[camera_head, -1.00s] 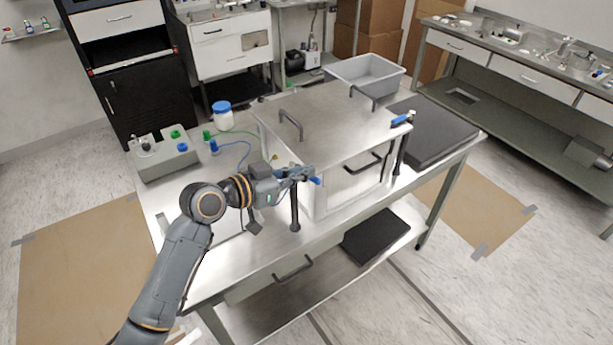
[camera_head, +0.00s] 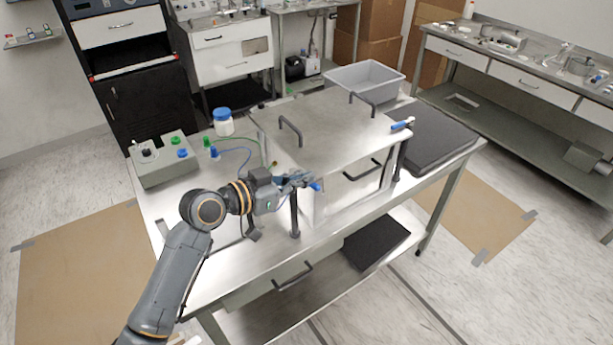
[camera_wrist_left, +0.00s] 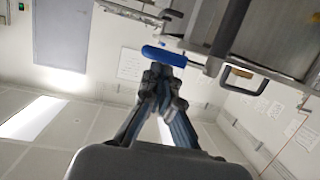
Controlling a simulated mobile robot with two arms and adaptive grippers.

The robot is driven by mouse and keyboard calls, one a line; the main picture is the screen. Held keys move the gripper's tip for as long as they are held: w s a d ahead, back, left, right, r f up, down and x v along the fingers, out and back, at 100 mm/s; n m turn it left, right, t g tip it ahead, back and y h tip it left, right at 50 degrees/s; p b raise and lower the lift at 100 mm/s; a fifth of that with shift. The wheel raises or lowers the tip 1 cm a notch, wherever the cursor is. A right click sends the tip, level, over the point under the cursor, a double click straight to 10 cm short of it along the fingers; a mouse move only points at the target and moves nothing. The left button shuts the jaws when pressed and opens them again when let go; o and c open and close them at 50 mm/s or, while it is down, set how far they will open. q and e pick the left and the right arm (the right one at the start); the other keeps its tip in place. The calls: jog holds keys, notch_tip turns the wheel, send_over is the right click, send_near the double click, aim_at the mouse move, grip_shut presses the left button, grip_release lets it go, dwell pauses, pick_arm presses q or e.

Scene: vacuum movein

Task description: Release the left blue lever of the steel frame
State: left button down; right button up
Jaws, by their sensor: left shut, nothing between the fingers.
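The steel frame (camera_head: 335,125) is a metal box with handles on its lid, standing on the steel table. Its left blue lever (camera_head: 316,186) is at the near left corner, above a black post; it also shows in the left wrist view (camera_wrist_left: 164,56). My left gripper (camera_head: 300,180) is right beside the lever, its fingers shut with nothing between them. In the left wrist view the fingertips (camera_wrist_left: 160,76) sit just below the blue lever; whether they touch it I cannot tell. The right blue lever (camera_head: 403,124) is at the right corner. My right gripper is not in view.
A grey box with coloured knobs (camera_head: 163,160) and a blue-capped jar (camera_head: 223,122) stand at the table's left. Green and blue tubes run toward the frame. A black slab (camera_head: 435,137) and a grey bin (camera_head: 365,80) are to the right and behind.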

pick_arm(q)
jog(key=r+p, duration=0.1)
jog(key=w+d+r+p, duration=0.1)
jog(key=r+p, duration=0.1)
jog(key=r, duration=0.1)
jog(key=shift+w+d, duration=0.15)
jog(key=shift+w, duration=0.05)
jog(key=s+b+v, duration=0.1)
jog(key=b+v, duration=0.3)
jog(key=v, duration=0.5)
jog(key=shift+s+d+f, duration=0.25)
jog(key=shift+d, duration=0.05)
